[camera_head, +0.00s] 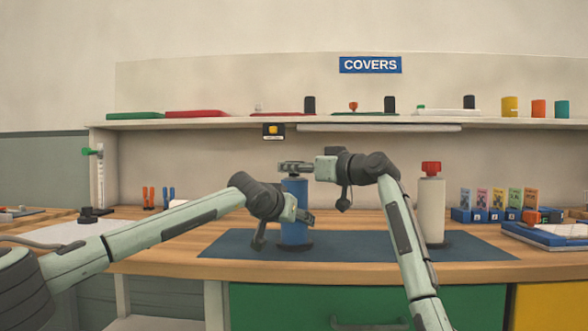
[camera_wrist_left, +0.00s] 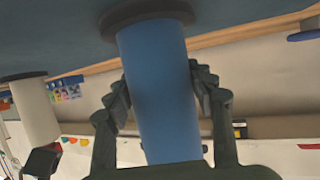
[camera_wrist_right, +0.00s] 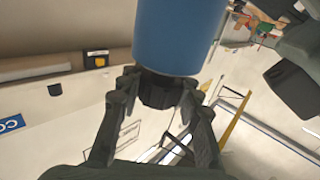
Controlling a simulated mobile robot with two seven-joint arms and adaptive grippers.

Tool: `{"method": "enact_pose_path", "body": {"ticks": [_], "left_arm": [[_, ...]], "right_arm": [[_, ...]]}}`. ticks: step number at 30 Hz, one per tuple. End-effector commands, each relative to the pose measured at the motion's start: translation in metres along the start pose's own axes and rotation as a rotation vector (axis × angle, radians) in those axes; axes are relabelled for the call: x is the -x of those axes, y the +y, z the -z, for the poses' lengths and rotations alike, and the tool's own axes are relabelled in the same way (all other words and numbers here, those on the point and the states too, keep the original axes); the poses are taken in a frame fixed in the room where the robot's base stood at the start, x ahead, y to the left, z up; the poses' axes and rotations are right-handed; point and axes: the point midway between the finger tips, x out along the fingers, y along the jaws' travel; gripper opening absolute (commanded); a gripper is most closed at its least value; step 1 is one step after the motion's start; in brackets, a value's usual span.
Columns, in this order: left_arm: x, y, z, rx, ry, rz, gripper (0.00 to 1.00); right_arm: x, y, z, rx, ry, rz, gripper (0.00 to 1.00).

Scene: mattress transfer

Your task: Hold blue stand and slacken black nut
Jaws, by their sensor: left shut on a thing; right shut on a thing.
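The blue stand (camera_head: 294,190) is an upright cylinder on a dark round base on the blue mat (camera_head: 370,240). My left gripper (camera_head: 305,218) is shut around the lower part of the blue stand; the left wrist view shows its fingers on both sides of the blue cylinder (camera_wrist_left: 160,90). The black nut (camera_wrist_right: 160,90) sits at the end of the blue stand in the right wrist view. My right gripper (camera_head: 285,167) is shut on the black nut at the top, with its fingers on either side. In the head view the fingers mostly hide the nut.
A cream stand with a red knob (camera_head: 431,168) stands on the mat to the right. Small colored boxes (camera_head: 490,205) stand farther right. A shelf (camera_head: 330,119) with lids and cylinders runs behind, above my grippers.

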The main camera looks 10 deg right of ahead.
Motion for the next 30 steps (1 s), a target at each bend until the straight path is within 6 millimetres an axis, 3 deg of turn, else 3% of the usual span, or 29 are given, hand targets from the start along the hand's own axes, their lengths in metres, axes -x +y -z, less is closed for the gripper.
{"method": "enact_pose_path", "body": {"ticks": [15, 30], "left_arm": [[0.0024, 0.0017, 0.0058, -0.005, 0.011, -0.003, 0.00], [0.0026, 0.0015, 0.0062, -0.002, 0.011, -0.003, 0.00]], "right_arm": [[0.0002, 0.0043, -0.0009, -0.006, -0.004, 0.313, 0.04], [0.0009, 0.0030, -0.0020, -0.003, 0.000, 0.368, 0.04]]}}
